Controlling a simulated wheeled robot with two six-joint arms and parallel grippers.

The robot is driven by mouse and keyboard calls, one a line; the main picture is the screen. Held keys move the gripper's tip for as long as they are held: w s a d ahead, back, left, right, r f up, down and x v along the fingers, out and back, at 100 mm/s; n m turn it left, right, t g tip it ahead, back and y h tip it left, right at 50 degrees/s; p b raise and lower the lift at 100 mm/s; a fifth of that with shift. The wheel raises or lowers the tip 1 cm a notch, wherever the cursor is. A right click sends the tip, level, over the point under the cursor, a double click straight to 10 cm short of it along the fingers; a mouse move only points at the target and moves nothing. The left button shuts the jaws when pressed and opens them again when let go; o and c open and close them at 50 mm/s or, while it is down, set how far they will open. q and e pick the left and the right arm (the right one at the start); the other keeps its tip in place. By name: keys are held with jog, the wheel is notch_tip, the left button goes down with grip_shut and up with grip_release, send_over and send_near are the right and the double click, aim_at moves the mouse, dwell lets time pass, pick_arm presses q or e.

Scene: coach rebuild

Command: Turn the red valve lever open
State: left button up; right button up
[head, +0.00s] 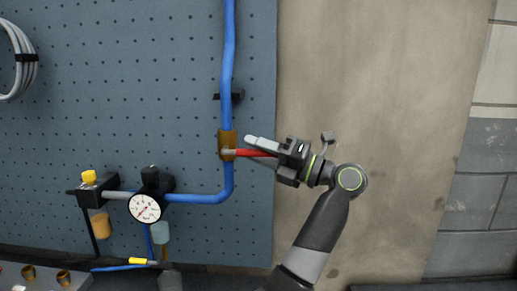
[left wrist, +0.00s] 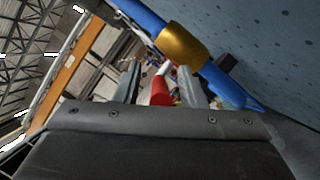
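The red valve lever (head: 252,153) sticks out to the right from a brass valve body (head: 227,140) on the vertical blue pipe, roughly level and across the pipe. My left gripper (head: 264,148) is at the lever from the right, with one pale finger just above it; the other finger is mostly hidden in the head view. In the left wrist view, the lever (left wrist: 160,92) lies between the two fingers of the gripper (left wrist: 158,72), with a visible gap on each side. The brass body (left wrist: 183,45) is just beyond the fingertips. My right gripper is in neither view.
The blue pipe (head: 228,60) runs down a pegboard (head: 130,70), past a dark clamp (head: 229,96), then bends left to a pressure gauge (head: 145,207). A cable coil (head: 25,70) hangs at upper left. Bare wall (head: 400,80) is free to the right.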

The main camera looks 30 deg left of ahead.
pick_arm(q)
grip_shut()
jog(key=shift+f, duration=0.15)
